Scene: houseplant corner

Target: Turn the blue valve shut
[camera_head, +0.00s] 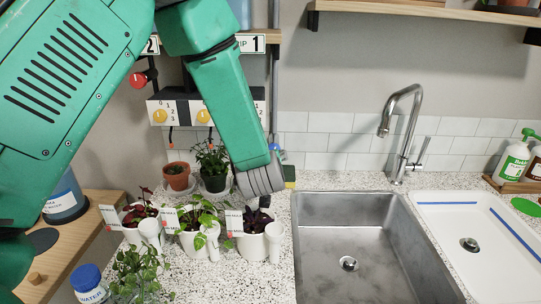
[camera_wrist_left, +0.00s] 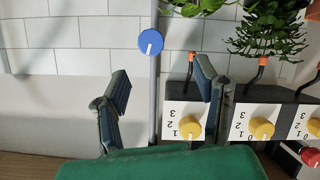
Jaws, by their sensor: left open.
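The blue valve (camera_wrist_left: 150,43) is a round knob with a white pointer line, mounted on a grey vertical pipe (camera_wrist_left: 154,95) in the left wrist view. In the head view only a small blue part of the valve (camera_head: 274,147) shows beside my green arm. My left gripper (camera_wrist_left: 160,88) is open and empty, its two dark fingers spread on either side of the pipe in the picture, with the valve beyond the fingertips. It appears apart from the valve. In the head view my arm hides the fingers. My right gripper is not in view.
A white control panel (camera_head: 170,112) with yellow knobs (camera_wrist_left: 261,128) and a red knob (camera_head: 138,80) are close by. Potted plants (camera_head: 195,230) with labels stand on the speckled counter. A steel sink (camera_head: 345,235) and tall faucet (camera_head: 400,130) are to the right.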

